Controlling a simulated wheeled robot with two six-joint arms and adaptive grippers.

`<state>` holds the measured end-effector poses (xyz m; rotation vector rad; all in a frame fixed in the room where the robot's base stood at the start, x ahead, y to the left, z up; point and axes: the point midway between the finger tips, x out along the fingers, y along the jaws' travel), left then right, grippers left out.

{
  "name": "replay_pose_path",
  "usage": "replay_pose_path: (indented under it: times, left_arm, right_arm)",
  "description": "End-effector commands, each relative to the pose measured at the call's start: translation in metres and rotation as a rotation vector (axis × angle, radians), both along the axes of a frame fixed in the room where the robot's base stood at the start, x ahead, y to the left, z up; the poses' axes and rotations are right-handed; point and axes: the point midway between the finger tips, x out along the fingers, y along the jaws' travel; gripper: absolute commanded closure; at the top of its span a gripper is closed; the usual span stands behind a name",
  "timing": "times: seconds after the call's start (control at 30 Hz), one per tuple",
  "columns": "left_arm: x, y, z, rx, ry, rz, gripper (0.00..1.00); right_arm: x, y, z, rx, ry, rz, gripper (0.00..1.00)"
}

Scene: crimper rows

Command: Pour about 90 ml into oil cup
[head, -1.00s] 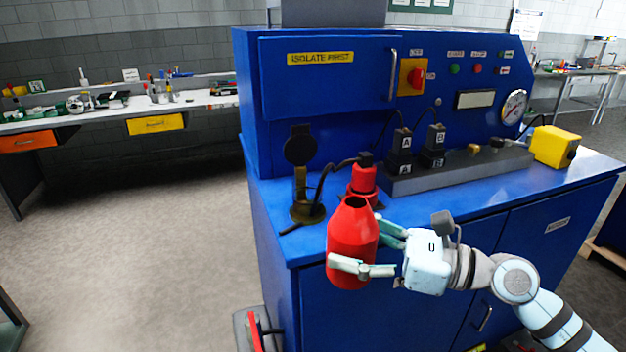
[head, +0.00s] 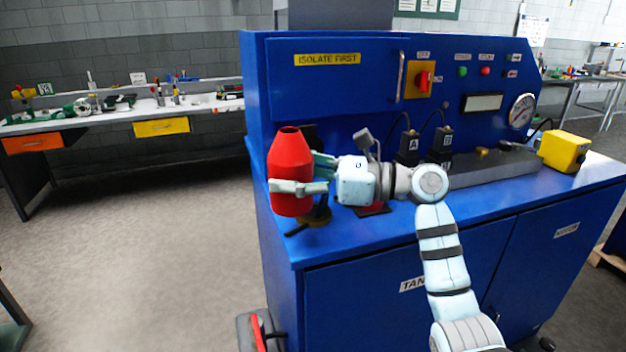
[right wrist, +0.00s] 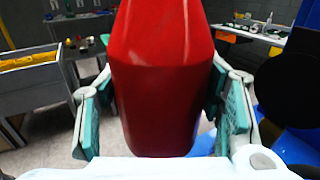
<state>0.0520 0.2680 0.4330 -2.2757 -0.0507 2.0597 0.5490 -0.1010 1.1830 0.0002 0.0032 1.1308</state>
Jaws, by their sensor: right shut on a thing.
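A red bottle (head: 289,165) with an open, narrowed mouth stands upright in the air over the front left corner of the blue machine's top. My right gripper (head: 296,180) is shut on its body; in the right wrist view the fingers flank the red bottle (right wrist: 158,80) on both sides. A brass fitting with a raised black lid, which looks like the oil cup (head: 320,213), stands just behind the bottle. Most of it is hidden by the bottle and gripper, and its opening cannot be seen. The black lid (right wrist: 284,92) seems to show in the right wrist view. My left gripper is not in view.
The blue machine (head: 340,245) carries black plug blocks (head: 408,148), a grey rail (head: 495,171) and a yellow box (head: 564,150) further right. A red fitting is mostly hidden behind my right wrist. A workbench (head: 95,118) stands at the back left. The floor left of the machine is clear.

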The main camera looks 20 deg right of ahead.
Motion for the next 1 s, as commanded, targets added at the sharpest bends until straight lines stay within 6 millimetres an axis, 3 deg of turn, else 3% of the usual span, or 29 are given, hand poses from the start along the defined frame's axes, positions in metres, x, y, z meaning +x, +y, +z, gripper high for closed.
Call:
replay_pose_path:
  times: [0.13, 0.47, 1.0]
  left_arm:
    - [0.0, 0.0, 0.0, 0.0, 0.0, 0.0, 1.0]
    - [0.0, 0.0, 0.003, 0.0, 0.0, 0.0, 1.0]
    - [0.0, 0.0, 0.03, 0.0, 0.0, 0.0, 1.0]
  right_arm:
    - [0.0, 0.001, -0.009, 0.001, -0.002, 0.006, 0.76]
    - [0.001, 0.0, -0.007, 0.012, 0.013, 0.0, 0.76]
    - [0.006, -0.005, 0.003, 0.185, 0.224, -0.002, 0.76]
